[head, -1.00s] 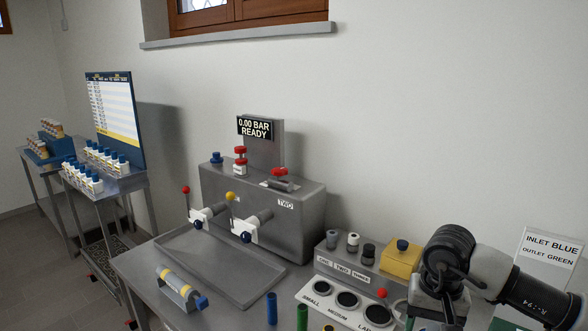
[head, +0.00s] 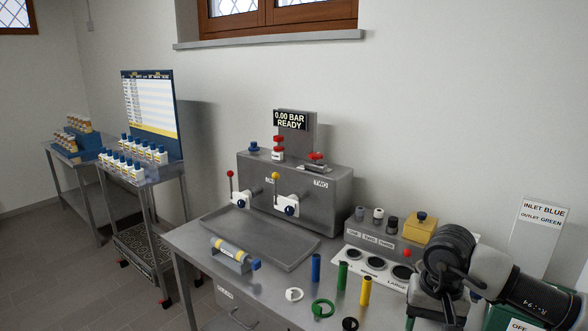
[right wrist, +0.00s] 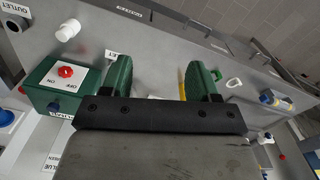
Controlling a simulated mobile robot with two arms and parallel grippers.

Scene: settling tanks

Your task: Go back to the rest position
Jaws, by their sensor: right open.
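My right arm shows at the right of the head view, over the right end of the steel table (head: 190,247). Its gripper is not clearly seen there. In the right wrist view my right gripper (right wrist: 160,78) has two green fingers standing wide apart, with nothing held between them. The green box (right wrist: 40,98) with a red knob and ON/OFF label lies to the left of the fingers. My left arm and gripper are not in view.
The grey test bench (head: 330,210) reads 0.00 BAR READY, behind a shallow tray (head: 290,262). Blue (head: 316,267), green (head: 342,275) and yellow (head: 366,291) cylinders stand near the front, with loose rings. A bottle stand (head: 160,172) is at left. The floor at left is clear.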

